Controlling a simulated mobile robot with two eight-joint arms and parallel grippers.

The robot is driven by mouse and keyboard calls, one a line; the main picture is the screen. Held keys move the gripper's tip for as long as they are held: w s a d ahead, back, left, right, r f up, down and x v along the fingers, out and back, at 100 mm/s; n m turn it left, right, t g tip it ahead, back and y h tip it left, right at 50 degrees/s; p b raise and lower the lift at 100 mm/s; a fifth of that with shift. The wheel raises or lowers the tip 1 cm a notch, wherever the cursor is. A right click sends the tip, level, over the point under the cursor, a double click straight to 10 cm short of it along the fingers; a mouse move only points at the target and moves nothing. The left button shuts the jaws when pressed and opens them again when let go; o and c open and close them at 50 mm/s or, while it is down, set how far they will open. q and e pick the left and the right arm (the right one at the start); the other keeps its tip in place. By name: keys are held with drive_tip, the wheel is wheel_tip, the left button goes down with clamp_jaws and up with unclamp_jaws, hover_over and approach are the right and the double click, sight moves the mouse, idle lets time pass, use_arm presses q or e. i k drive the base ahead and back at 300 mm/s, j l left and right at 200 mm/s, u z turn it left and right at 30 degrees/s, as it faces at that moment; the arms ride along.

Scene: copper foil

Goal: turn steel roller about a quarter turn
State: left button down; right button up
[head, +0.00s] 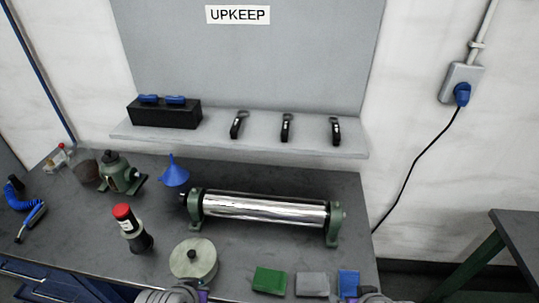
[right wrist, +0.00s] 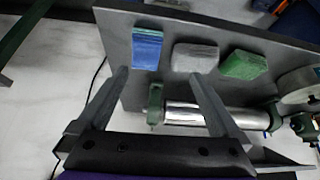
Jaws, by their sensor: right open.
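The steel roller (head: 264,208) is a shiny cylinder lying across the bench between two green end brackets. It also shows in the right wrist view (right wrist: 215,115), upside down, beyond my fingers. My right gripper (right wrist: 160,74) is open and empty, its two grey fingers spread apart. It is apart from the roller, although one finger overlaps the roller in the picture. In the head view only small grey and purple parts of my arms show at the bottom edge, and their fingers cannot be made out. My left gripper's fingers are out of view.
Green (head: 270,280), grey (head: 312,284) and blue (head: 348,284) blocks lie before the roller. A round grey-green disc (head: 193,260), a red-capped bottle (head: 131,228) and a blue funnel (head: 174,172) stand left. A shelf (head: 265,142) with tools runs behind. Bare bench lies between blocks and roller.

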sight(290, 211)
drive_tip(key=k+j+u, duration=0.15)
drive_tip(key=j, duration=0.3)
drive_tip(key=k+j+u, duration=0.15)
drive_tip(key=j, duration=0.3)
drive_tip(key=j+u, duration=0.15)
drive_tip(key=j, duration=0.3)
drive_tip(key=i+l, duration=0.25)
drive_tip(key=i, duration=0.2)
drive_tip(key=i+l, duration=0.2)
drive_tip(key=i, duration=0.25)
